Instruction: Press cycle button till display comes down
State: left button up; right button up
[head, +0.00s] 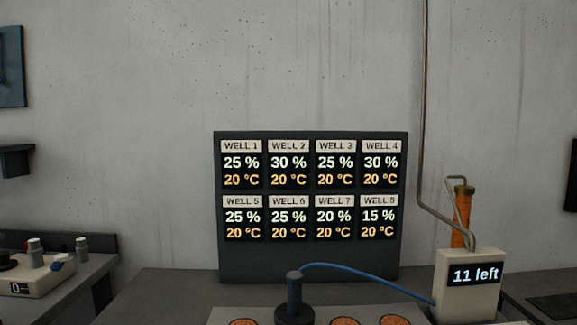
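A beige box (466,306) stands at the right of the bench in the head view, and its small display (475,273) reads "11 left". A dark display panel (309,262) stands upright against the wall in the middle. It shows several wells with percentages from 15 % to 30 %, each at 20 °C. I cannot make out a button marked cycle; the lower part of the beige box is cut off by the frame. Neither of my grippers is in view.
A blue cable (362,271) runs from a black post (294,296) to the beige box. An orange cylinder (462,216) and a bent pipe (422,120) rise behind the box. A beige device (40,283) reading "0" sits on the left bench. Orange round tops show at the bottom edge.

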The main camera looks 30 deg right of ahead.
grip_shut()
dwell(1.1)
